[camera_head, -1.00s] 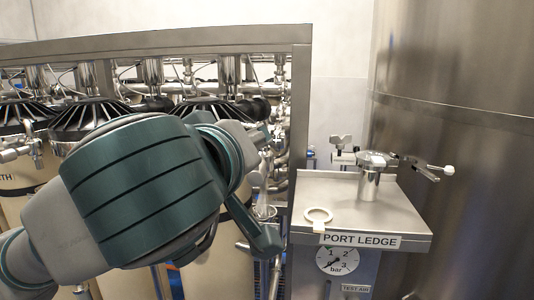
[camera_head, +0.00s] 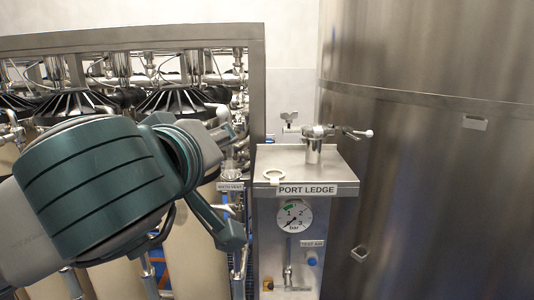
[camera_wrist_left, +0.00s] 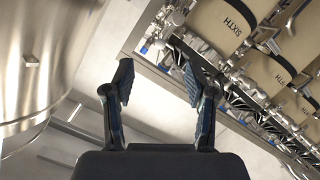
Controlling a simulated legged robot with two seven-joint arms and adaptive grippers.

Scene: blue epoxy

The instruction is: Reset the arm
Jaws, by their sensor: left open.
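My left arm (camera_head: 95,185), green and grey, reaches in from the left in the head view, in front of the rack. Its gripper is at the arm's right end, partly hidden by the arm, left of the port ledge and apart from it. In the left wrist view my left gripper (camera_wrist_left: 158,80) has its two dark fingers spread, with nothing between them. My right gripper is in neither view.
A gauge (camera_head: 294,216) is below. A large steel tank (camera_head: 430,200) stands right; a metal-framed rack (camera_head: 256,90) with tan vessels stands behind my arm.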

